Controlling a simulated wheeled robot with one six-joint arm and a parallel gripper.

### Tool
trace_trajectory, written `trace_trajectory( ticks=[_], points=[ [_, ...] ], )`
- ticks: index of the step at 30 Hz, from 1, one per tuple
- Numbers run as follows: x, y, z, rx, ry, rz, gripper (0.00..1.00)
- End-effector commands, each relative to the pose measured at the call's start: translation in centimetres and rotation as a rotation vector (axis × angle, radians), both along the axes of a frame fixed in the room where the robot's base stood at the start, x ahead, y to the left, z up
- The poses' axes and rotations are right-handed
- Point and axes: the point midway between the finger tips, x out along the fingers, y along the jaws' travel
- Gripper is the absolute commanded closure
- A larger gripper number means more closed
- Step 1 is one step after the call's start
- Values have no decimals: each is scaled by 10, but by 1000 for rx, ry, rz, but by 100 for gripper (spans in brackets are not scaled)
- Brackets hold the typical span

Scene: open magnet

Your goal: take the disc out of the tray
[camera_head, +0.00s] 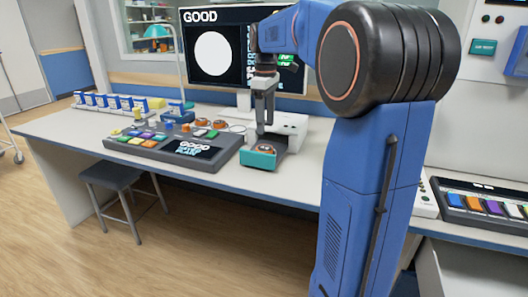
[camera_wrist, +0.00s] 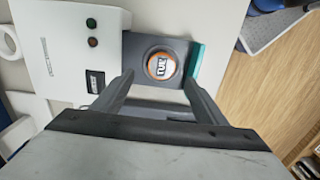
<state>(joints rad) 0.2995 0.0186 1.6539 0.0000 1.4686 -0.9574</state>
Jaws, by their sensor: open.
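The disc (camera_wrist: 161,66) is round, with an orange and white face and dark lettering. It lies in the open grey tray (camera_wrist: 184,46), which has a teal front and sticks out from a white machine. My gripper (camera_head: 265,125) points down above the tray. In the wrist view its two fingers (camera_wrist: 159,80) are apart with nothing between them, and the disc shows just beyond the tips.
The white machine (camera_wrist: 68,48) with small buttons stands right behind the tray. In the head view a control panel (camera_head: 175,143) with coloured buttons lies left of the tray. A monitor (camera_head: 220,50) stands behind, and a stool (camera_head: 118,176) is in front of the table.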

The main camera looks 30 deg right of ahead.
Motion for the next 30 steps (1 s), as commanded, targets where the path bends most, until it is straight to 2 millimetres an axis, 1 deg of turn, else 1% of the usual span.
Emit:
trace_trajectory(
  ticks=[1, 3, 6, 13, 18, 22, 25, 30],
  points=[
    [-1, 0, -9, 1, 3, 0, 34],
    [-1, 0, -19, 1, 2, 0, 34],
    [0, 0, -29, 0, 1, 0, 34],
    [-1, 1, -42, 0, 1, 0, 34],
    [-3, 3, -66, 0, 3, 0, 34],
    [-3, 3, -81, 1, 2, 0, 34],
    [-3, 3, -86, 0, 1, 0, 34],
    [-3, 2, -88, 0, 0, 0, 34]
  ],
)
